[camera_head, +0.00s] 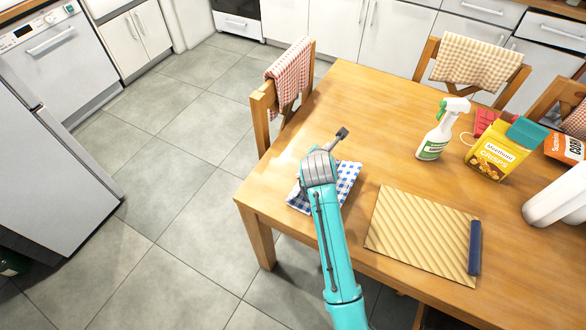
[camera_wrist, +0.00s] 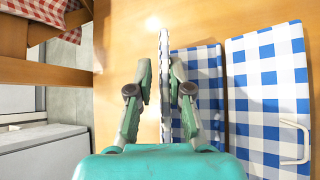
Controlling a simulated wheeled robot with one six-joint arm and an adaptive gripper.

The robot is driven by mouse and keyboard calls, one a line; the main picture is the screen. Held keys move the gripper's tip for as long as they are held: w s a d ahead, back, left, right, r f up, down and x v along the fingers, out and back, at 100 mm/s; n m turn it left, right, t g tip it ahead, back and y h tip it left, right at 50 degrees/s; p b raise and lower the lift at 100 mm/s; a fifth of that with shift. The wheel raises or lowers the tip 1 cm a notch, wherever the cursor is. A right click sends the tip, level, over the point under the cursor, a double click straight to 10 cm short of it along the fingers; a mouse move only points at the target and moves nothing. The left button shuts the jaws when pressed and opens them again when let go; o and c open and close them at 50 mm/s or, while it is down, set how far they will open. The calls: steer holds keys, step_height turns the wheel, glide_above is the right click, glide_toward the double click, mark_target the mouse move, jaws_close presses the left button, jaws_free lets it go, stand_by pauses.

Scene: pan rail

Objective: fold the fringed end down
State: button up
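A blue-and-white checked cloth (camera_wrist: 268,85) lies on the wooden table in two side-by-side panels, and it also shows under my arm in the head view (camera_head: 347,180). A thin part of the cloth (camera_wrist: 165,45) stands edge-on to the wrist camera, left of the flat panels. My gripper (camera_wrist: 161,68) has one finger on each side of this upright part, fingertips close to it. The right finger seems near contact; a narrow gap seems to show on the left. I cannot make out any fringe. In the head view my arm hides the fingertips and part of the cloth.
A white loop (camera_wrist: 296,140) lies on the right panel. A ridged tan mat (camera_head: 420,232) with a dark blue bar (camera_head: 475,247) lies right of my arm. A spray bottle (camera_head: 440,135) and yellow box (camera_head: 497,152) stand farther back. A chair (camera_head: 262,110) is at the left table edge.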

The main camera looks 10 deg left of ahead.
steer(key=shift+v, duration=2.35)
steer(key=shift+x, duration=2.4)
steer(key=o, duration=0.5)
steer(key=shift+r, duration=3.5)
